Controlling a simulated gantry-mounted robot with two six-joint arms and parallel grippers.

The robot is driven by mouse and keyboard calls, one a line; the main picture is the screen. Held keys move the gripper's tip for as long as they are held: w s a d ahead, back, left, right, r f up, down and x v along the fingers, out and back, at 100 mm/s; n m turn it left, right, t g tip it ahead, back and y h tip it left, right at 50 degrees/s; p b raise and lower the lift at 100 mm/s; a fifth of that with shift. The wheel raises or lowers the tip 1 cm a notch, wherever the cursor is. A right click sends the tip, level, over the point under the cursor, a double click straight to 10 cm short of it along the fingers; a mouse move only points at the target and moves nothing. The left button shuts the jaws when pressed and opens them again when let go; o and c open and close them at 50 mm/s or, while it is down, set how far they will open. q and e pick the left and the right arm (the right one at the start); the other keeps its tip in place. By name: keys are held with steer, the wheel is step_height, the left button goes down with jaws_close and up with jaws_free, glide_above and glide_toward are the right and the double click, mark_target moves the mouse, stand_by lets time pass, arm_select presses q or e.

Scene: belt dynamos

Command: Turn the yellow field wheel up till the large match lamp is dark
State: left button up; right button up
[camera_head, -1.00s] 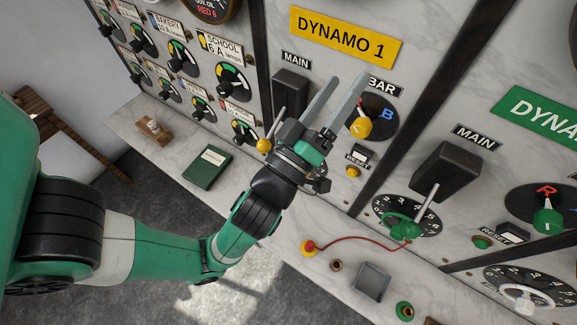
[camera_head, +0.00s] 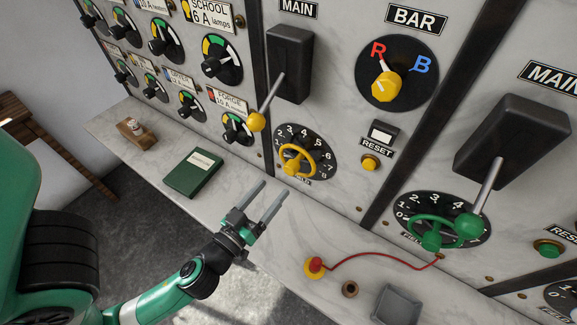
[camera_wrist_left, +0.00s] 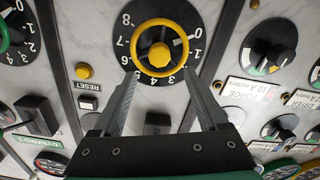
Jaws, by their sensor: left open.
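The yellow field wheel (camera_head: 297,160) sits on a black numbered dial on the left marble panel, below the main switch. It also shows upside down in the left wrist view (camera_wrist_left: 159,47), ahead of my fingers. My left gripper (camera_head: 276,188) is open and empty, its fingers pointing up toward the wheel from just below it. In the left wrist view its fingertips (camera_wrist_left: 160,73) spread to both sides of the wheel's near edge; I cannot tell whether they touch. I cannot make out the large match lamp in these views. My right gripper is not in view.
The yellow-knobbed main switch lever (camera_head: 257,121) hangs just above left of the wheel. A yellow bar selector (camera_head: 385,88) points toward R. A green wheel (camera_head: 432,232) is farther right. On the ledge are a green book (camera_head: 193,173) and a red cable (camera_head: 375,256).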

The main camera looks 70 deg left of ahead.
mark_target(288, 170)
arm_select(q)
steer(key=p+x, duration=0.3)
steer(key=x, duration=0.4)
steer(key=shift+w+a+r, duration=0.2)
steer(key=shift+w+a+f, duration=0.15)
steer(key=shift+w+a, duration=0.15)
steer(key=shift+w, duration=0.2)
steer(key=shift+c, duration=0.3)
jaws_close()
